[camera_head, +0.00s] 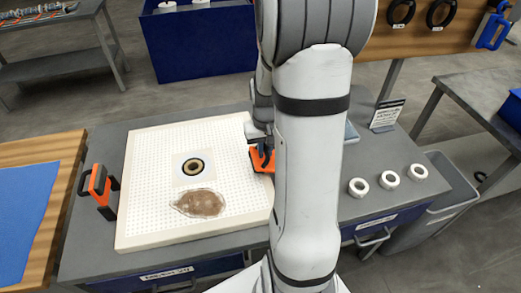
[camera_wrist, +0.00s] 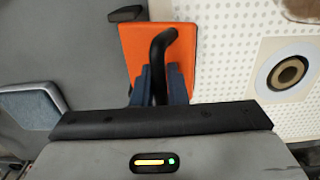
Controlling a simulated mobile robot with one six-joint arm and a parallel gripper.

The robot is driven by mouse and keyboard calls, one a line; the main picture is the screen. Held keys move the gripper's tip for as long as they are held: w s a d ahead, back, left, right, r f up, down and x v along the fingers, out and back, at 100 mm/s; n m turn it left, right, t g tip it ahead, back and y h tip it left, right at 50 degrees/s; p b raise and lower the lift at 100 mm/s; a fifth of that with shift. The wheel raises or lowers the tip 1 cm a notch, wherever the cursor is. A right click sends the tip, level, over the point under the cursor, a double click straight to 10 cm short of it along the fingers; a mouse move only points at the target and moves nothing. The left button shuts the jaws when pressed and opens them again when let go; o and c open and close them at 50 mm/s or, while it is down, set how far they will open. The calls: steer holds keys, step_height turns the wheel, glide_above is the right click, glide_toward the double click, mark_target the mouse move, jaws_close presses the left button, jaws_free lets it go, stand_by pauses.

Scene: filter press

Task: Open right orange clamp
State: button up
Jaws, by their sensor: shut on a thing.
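The right orange clamp (camera_head: 264,168) sits at the right edge of the white perforated filter plate (camera_head: 140,215), partly hidden by my arm. In the wrist view its orange body (camera_wrist: 133,45) has a black curved handle (camera_wrist: 160,45). My gripper (camera_wrist: 160,80) has its blue fingers shut on this handle, one on each side. The gripper is also at the clamp in the head view (camera_head: 262,158). The left orange clamp (camera_head: 98,183) stands at the plate's left edge with black parts.
A brown patch (camera_head: 200,203) lies on the plate below a round centre hole (camera_head: 193,167). Several white rings (camera_head: 389,180) and a small sign (camera_head: 387,116) are on the grey table at right. A blue bin (camera_head: 200,45) stands behind.

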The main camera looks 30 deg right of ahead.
steer(key=shift+s+d, duration=0.1)
steer(key=shift+s+d+r, duration=0.2)
steer(key=shift+d+r, duration=0.1)
steer(key=shift+d, duration=0.5)
steer(key=shift+s+d+r+p, duration=0.1)
steer(key=shift+d+p, duration=0.05)
steer(key=shift+d, duration=0.25)
steer(key=shift+s+d+r+p, duration=0.1)
steer(key=shift+d+p, duration=0.05)
steer(key=shift+d, duration=0.3)
steer(key=shift+s+d, duration=0.1)
steer(key=shift+d, duration=0.75)
